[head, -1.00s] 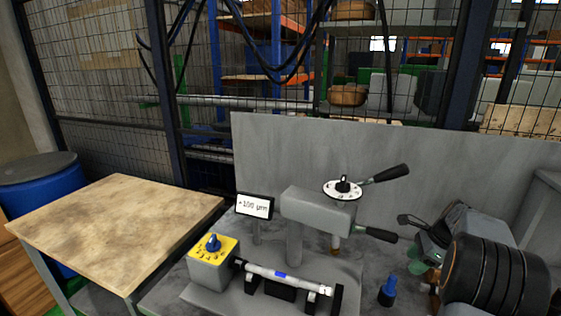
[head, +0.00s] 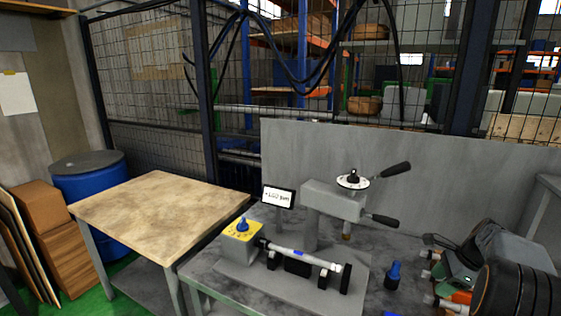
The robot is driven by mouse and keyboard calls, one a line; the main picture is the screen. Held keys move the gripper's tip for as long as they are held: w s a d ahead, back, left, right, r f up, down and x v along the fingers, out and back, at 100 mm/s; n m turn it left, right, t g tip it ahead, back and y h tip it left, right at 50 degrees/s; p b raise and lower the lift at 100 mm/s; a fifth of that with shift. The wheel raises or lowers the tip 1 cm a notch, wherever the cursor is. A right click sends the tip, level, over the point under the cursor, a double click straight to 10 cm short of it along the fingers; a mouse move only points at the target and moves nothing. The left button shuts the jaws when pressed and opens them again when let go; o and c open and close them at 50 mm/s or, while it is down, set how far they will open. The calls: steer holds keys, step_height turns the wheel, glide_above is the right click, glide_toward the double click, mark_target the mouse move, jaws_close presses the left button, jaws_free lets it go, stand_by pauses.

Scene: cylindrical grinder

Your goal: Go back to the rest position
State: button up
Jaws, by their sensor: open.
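My gripper (head: 434,254) shows at the right, with my dark ridged wrist (head: 516,290) cut off by the lower right corner. Its jaws point left, over the right part of the grinder's table. The jaws are open, and I see nothing held between them. The grinder holds a pale cylindrical workpiece (head: 302,257) with a blue band. My gripper is apart from the workpiece and the handles.
A small display (head: 278,196) and a dial with a black handle (head: 353,179) stand behind the workpiece. A blue-topped bottle (head: 393,275) stands near my gripper. White cylinders (head: 431,274) lie partly hidden by it. A bare wooden table (head: 160,215) is at left; a grey panel (head: 400,150) stands behind.

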steer(key=s+a+r+n+h, duration=0.1)
steer(key=s+a+n, duration=0.4)
steer(key=a+n, duration=0.2)
steer(key=s+a+r+n+t+h, duration=0.1)
steer(key=s+a+n, duration=0.4)
steer(key=a, duration=0.6)
steer(key=s+a+r+n+h, duration=0.1)
steer(key=s+a+n, duration=0.4)
steer(key=a+n, duration=0.4)
steer(key=shift+s+r+n+t+h, duration=0.3)
steer(key=shift+s+n+t+h, duration=0.1)
steer(key=shift+n, duration=0.2)
